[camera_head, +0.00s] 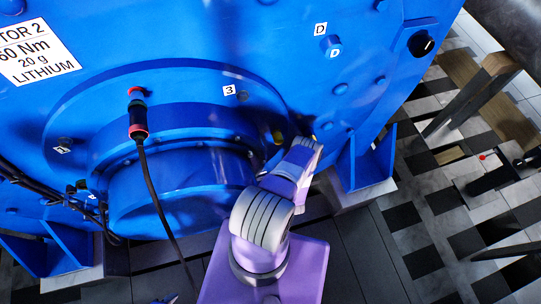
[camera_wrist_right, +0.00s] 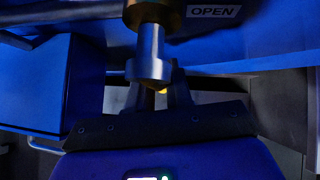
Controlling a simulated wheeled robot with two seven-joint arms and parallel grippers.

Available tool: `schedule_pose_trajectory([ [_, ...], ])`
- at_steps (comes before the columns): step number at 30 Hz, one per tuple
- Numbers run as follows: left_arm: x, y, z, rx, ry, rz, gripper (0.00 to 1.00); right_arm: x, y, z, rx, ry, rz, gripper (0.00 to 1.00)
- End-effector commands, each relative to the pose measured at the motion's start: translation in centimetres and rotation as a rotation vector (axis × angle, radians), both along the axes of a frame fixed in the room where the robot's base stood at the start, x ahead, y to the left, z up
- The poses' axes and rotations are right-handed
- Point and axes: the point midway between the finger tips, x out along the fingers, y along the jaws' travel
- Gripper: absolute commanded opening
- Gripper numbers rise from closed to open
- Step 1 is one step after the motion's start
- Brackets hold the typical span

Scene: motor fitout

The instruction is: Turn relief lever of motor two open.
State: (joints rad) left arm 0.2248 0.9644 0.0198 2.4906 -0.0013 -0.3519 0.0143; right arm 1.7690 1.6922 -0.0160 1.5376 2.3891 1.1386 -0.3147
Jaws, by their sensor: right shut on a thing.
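Motor two is the big blue housing (camera_head: 200,95), with a label (camera_head: 38,52) at the upper left ending in "TOR 2". My right gripper (camera_wrist_right: 155,95) is at the lower right of the motor's round flange, its fingers mostly hidden in the head view. In the right wrist view its dark fingers are shut on the relief lever, whose small yellow part (camera_wrist_right: 163,91) shows between them. A grey cylindrical fitting with a brass-coloured top (camera_wrist_right: 148,55) stands in front of the fingers and hides part of the grip. An "OPEN" label (camera_wrist_right: 214,12) is above right. The lever's angle cannot be told.
A black cable (camera_head: 157,195) hangs from a red-ringed plug (camera_head: 137,120) on the flange, left of my right arm. A blue bracket foot (camera_head: 368,155) stands close to the right of the gripper. Dark cables run at the lower left.

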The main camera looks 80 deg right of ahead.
Motion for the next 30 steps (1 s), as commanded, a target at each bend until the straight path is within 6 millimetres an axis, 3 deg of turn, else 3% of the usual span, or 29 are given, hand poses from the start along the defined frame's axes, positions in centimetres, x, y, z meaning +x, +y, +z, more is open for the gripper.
schedule_pose_trajectory([
  [16,-0.01,0.0,0.13,0.0,0.0,0.0,0.43,-0.61,-0.09,-0.04,-0.012,0.022,-0.003,0.0],
  [17,-0.01,0.0,0.12,0.0,0.0,0.0,0.43,-0.61,-0.09,-0.04,-0.012,0.022,-0.002,0.24],
  [20,-0.01,0.0,0.13,0.0,0.0,0.0,0.43,-0.56,-0.09,-0.03,-0.012,0.022,-0.003,0.4],
  [30,0.0,0.0,0.26,0.0,0.0,0.0,0.43,-0.62,0.07,0.27,-0.012,0.02,-0.001,0.4],
])
